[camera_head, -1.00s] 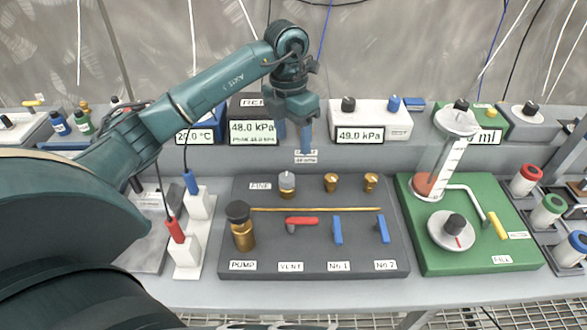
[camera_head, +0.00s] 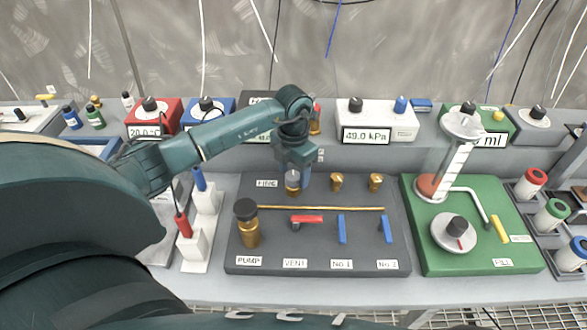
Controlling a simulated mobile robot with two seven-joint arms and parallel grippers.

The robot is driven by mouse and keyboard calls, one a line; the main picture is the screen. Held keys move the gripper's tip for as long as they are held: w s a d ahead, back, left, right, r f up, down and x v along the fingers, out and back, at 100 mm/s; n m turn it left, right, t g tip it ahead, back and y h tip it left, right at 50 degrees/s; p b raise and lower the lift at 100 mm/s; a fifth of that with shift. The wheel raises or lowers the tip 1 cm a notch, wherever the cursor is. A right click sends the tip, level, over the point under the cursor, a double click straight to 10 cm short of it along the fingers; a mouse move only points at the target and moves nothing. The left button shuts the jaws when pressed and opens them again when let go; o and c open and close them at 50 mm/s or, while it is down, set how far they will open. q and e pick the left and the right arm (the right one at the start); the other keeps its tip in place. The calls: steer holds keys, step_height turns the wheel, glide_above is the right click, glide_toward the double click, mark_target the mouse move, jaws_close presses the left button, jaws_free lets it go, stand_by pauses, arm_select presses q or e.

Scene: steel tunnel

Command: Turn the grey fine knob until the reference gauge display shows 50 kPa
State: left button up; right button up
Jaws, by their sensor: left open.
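The grey fine knob (camera_head: 292,177) has a grey cap on a brass base and stands beside the FINE label on the dark pump panel (camera_head: 320,260). My left gripper (camera_head: 299,180) points down at the knob, its open fingers around or just beside the cap; I cannot tell if they touch it. The reference gauge (camera_head: 262,97) is a dark box at the back. My left arm covers nearly all of its display, so its reading is hidden. My right gripper is out of view.
A white gauge (camera_head: 375,120) behind the panel reads 49.0 kPa. A brass pump knob (camera_head: 247,225), red vent lever (camera_head: 306,219) and blue valve levers (camera_head: 341,229) share the panel. A green filling board (camera_head: 470,258) stands right, white blocks (camera_head: 194,250) left.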

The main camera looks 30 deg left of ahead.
arm_select(q)
steer(key=shift+f, duration=0.1)
steer(key=shift+c, duration=0.6)
steer(key=c, duration=0.9)
steer(key=shift+m+b, duration=0.4)
